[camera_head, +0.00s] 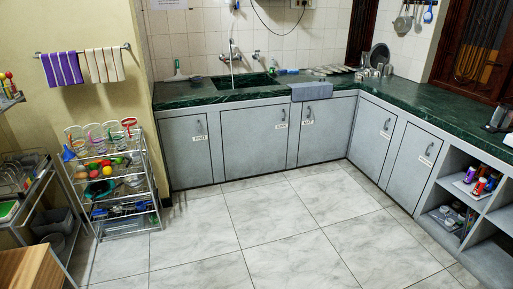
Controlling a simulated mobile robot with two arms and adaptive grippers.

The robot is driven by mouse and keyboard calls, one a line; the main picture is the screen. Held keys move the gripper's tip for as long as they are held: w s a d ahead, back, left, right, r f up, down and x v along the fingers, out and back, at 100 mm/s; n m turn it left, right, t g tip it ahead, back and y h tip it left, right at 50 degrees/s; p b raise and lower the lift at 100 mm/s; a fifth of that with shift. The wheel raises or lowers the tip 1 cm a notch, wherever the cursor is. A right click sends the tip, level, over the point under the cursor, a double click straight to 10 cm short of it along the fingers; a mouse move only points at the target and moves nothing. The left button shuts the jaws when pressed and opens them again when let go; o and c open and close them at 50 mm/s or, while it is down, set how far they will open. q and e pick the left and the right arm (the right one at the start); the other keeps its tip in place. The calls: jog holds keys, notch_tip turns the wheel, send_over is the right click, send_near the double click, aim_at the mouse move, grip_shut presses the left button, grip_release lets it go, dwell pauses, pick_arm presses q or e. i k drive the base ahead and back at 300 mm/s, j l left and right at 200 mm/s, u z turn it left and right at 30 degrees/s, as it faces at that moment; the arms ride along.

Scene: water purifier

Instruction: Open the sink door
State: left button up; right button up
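The sink (246,80) is set in the dark green counter, below a wall tap (232,56). The wide grey cabinet door under the sink (250,142) is shut, with a handle and a small label near its right edge. A narrower shut door (188,152) stands to its left. Another shut door (328,132) is to its right, with its handle and label near its left edge. Neither of my grippers shows in this view.
The tiled floor (250,226) before the cabinets is clear. A wire rack (126,208) with kitchen items stands at left. A grey towel (311,92) hangs over the counter edge. Shut doors (410,166) and open shelves (463,190) line the right side.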

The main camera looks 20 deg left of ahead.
aim_at(254, 139)
jog(key=i, duration=1)
jog(key=j+u, duration=0.05)
